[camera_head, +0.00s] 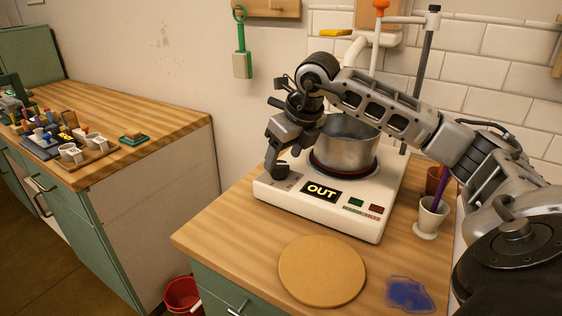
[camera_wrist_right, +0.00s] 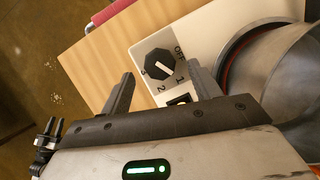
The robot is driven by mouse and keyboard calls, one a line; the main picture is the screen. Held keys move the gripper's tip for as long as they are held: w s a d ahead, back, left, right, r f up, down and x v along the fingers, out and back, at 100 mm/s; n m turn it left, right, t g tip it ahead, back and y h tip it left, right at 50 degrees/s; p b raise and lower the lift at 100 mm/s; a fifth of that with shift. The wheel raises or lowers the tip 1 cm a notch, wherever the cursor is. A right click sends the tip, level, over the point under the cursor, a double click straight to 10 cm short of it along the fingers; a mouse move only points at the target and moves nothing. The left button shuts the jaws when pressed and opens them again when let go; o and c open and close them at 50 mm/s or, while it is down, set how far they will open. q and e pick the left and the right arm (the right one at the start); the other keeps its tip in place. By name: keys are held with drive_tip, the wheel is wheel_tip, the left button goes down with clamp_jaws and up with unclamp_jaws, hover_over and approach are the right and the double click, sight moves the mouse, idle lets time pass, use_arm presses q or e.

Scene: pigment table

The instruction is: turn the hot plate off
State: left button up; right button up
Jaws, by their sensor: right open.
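The white hot plate (camera_head: 318,215) stands on the wooden counter, with a black panel reading "OUT" on its front. A metal pot (camera_head: 348,147) sits on its round heating surface, which has a red rim. In the right wrist view, the dark control knob (camera_wrist_right: 160,65) has a white pointer line, with OFF, 1, 2 and 3 marked around it. I cannot tell surely which mark it points to. My right gripper (camera_head: 279,158) is open over the hot plate's left front corner. In the wrist view its fingers (camera_wrist_right: 160,70) are spread on either side of the knob. My left gripper is out of view.
A round tan board (camera_head: 322,271) and a blue patch (camera_head: 410,294) lie in front of the hot plate. A white cup (camera_head: 431,216) with a purple tool stands at right. A red bucket (camera_head: 182,294) is on the floor. A separate left counter (camera_head: 150,101) holds small items.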

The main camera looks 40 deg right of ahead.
drive_tip(key=shift+x, duration=1.5)
drive_tip(key=shift+c, duration=0.3)
drive_tip(key=c, duration=0.9)
